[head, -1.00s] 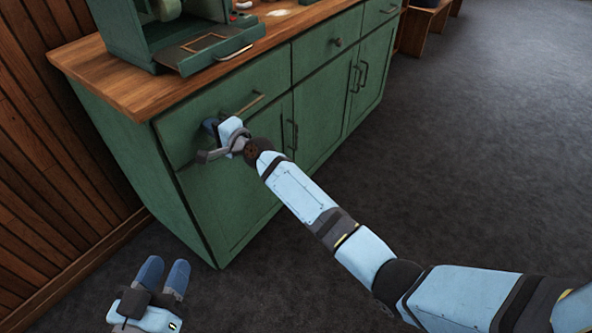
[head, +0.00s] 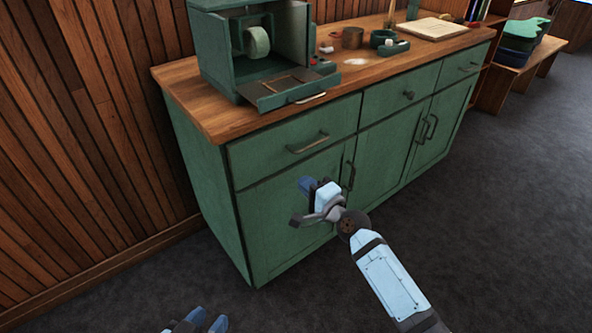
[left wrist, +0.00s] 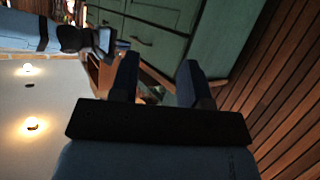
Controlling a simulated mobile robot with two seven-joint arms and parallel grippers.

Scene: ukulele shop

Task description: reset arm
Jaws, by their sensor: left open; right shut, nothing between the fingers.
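My right gripper (head: 306,186) is in front of the green cabinet (head: 290,215) in the head view, just below the left drawer handle (head: 308,143) and apart from it. It is shut and empty, with blue fingertips. My left gripper (head: 207,320) shows only its blue fingertips at the bottom edge of the head view. In the left wrist view its two fingers (left wrist: 159,78) are spread apart with nothing between them. My right arm also shows at the upper left of the left wrist view.
A green box-like machine (head: 255,50) with a roll and an open front flap stands on the wooden top (head: 180,80). A slatted wooden wall (head: 80,130) is at left. The carpet (head: 500,220) at right is clear.

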